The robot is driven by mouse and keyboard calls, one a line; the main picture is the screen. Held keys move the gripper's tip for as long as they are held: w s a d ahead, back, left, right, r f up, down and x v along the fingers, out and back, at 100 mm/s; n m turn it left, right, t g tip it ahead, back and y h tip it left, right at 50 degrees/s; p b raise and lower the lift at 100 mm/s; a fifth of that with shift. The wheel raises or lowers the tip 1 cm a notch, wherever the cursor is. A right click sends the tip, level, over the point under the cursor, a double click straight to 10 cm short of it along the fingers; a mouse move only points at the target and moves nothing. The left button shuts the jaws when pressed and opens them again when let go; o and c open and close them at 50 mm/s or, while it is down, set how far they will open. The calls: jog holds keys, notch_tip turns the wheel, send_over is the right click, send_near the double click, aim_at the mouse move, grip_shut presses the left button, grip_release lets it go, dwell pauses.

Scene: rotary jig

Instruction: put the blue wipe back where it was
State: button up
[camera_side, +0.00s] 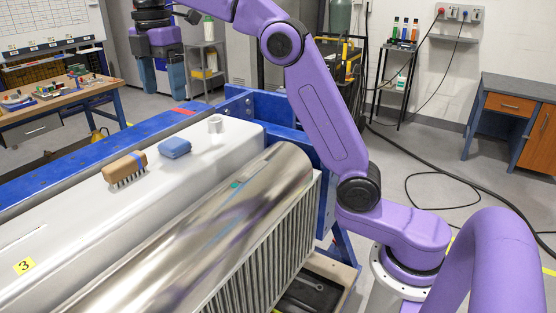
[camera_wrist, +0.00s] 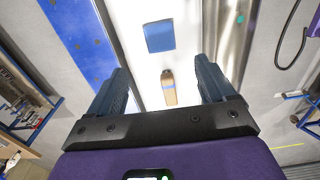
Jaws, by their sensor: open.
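The blue wipe (camera_side: 174,147) lies on the white top of the long workpiece (camera_side: 85,212), between a brush and a small white cylinder. In the wrist view the wipe (camera_wrist: 159,36) is a blue square ahead of the fingers, near the top middle. My gripper (camera_side: 162,92) is raised above and behind the workpiece in the side view. Its two dark blue fingers are apart with nothing between them. They also show open in the wrist view (camera_wrist: 160,68), with the wipe well beyond their tips.
A wooden brush (camera_side: 124,168) with a blue band stands bristles down, left of the wipe. The white cylinder (camera_side: 216,124) stands to its right. A shiny metal roll (camera_side: 200,225) runs along the front. A blue beam (camera_side: 95,165) runs behind. The white top is otherwise mostly clear.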

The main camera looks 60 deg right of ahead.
jog(key=s+a+f+m, duration=0.1)
jog(key=s+f, duration=0.2)
jog(key=s, duration=0.2)
jog(key=s+a+f+m, duration=0.1)
jog(key=s+f, duration=0.2)
jog(key=s, duration=0.3)
jog(key=s+a+f+m, duration=0.1)
jog(key=s+f, duration=0.3)
jog(key=s, duration=0.2)
jog(key=shift+f, duration=0.1)
jog(key=s+d+f+m, duration=0.1)
jog(key=s+d+f, duration=0.3)
jog(key=s, duration=0.5)
jog(key=s+d+f+m, duration=0.1)
jog(key=s+d+f, duration=0.3)
jog(key=s+f, duration=0.3)
jog(key=shift+s+d+f, duration=0.25)
jog(key=shift+s+d, duration=0.1)
jog(key=shift+s, duration=0.6)
